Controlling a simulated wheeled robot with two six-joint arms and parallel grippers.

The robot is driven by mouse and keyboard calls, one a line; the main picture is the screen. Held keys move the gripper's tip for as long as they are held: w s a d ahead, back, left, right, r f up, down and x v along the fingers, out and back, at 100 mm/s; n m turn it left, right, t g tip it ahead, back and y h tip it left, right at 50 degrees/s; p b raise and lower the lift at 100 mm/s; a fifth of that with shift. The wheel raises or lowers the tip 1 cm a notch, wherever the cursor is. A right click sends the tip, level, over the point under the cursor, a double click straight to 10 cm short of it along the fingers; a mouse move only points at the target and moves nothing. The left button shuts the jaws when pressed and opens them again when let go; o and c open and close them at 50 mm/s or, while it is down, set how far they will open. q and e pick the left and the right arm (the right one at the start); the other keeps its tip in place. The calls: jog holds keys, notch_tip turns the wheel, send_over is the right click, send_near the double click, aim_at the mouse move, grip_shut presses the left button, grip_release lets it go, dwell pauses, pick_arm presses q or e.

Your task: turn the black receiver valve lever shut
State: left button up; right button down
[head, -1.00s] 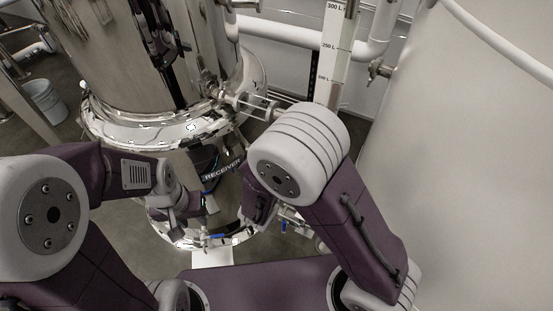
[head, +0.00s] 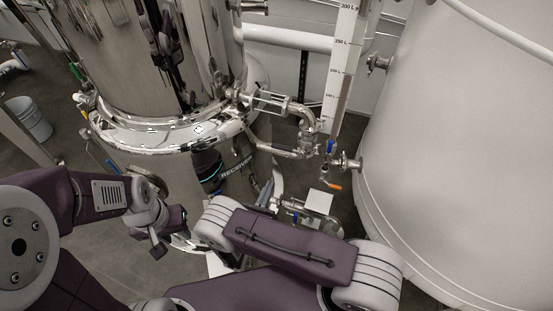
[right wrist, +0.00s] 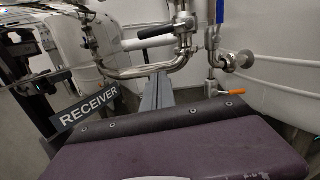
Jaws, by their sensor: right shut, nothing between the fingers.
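The black lever (right wrist: 155,32) shows in the right wrist view, lying roughly level beside a steel valve on the bent pipe. In the head view the lever (head: 284,148) is small and dark on the pipe right of the receiver tank. My right gripper (right wrist: 158,93) shows as a narrow grey bar, shut and empty, below the pipe and apart from the lever. In the head view its fingers are partly hidden behind my right arm. My left gripper (head: 157,248) hangs in front of the tank, away from the lever; its jaws are unclear.
The polished receiver tank (head: 165,130) carries a RECEIVER label (head: 237,168). A large pale tank (head: 450,150) fills the right. A blue handle (head: 331,147) and an orange handle (head: 333,186) sit near the level scale (head: 341,70). Pipework crowds the gap between the tanks.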

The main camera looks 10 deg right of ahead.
aim_at(288, 149)
jog(key=w+d+r, duration=0.4)
jog(key=w+d, duration=0.1)
jog(key=w, duration=0.3)
jog(key=shift+w+d+r, duration=0.15)
jog(key=shift+w+r, duration=0.05)
jog(key=shift+w, duration=0.05)
